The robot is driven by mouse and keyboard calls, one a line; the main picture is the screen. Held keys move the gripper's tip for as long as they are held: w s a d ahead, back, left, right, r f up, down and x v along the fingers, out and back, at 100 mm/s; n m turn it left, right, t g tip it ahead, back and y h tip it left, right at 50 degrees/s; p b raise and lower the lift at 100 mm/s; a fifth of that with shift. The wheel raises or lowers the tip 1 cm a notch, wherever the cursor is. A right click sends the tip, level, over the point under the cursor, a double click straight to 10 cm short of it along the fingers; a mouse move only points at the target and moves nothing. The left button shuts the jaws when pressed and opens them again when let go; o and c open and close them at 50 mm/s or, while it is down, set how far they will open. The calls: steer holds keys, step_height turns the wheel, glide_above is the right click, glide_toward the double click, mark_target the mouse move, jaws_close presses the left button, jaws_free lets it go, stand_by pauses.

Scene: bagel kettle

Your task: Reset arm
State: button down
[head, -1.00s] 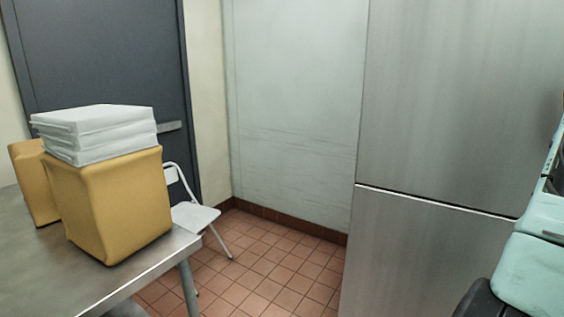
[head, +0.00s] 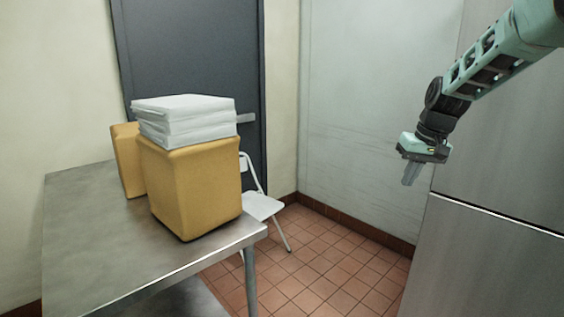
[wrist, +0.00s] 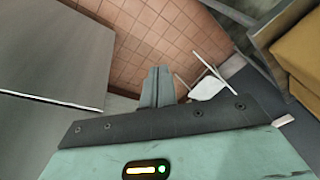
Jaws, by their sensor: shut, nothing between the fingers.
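My gripper (head: 411,174) hangs at the upper right of the head view, at the end of my raised arm, with its fingers pointing down. It is in the air in front of the pale wall and beside the steel cabinet. In the wrist view the fingers (wrist: 158,86) are together and hold nothing. They point toward the tiled floor and the white folding chair.
A steel table (head: 88,232) stands at the left with two tan boxes (head: 195,190) (head: 128,170) and a white stack (head: 185,118). A white folding chair (head: 262,206) stands behind it. A tall steel cabinet (head: 490,245) fills the right. Tiled floor (head: 318,275) lies open between.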

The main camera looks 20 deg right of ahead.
steer(key=s+a+f+n+g, duration=0.1)
steer(key=s+a+n, duration=0.25)
steer(key=a, duration=0.85)
steer(key=s+a+f+n, duration=0.15)
steer(key=s+a, duration=0.35)
steer(key=a, duration=0.7)
steer(key=s+a+f+n, duration=0.1)
steer(key=s+a+n, duration=0.1)
steer(key=s, duration=0.5)
steer(key=s+a+f+n+g, duration=0.1)
steer(key=s+a+f+n, duration=0.1)
steer(key=s+a, duration=0.3)
steer(key=s+a+f+n, duration=0.1)
steer(key=s+a, duration=0.3)
steer(key=s, duration=0.5)
steer(key=shift+a+f+n+g, duration=0.2)
steer(key=shift+a+n+g, duration=0.05)
steer(key=shift+n+g, duration=0.15)
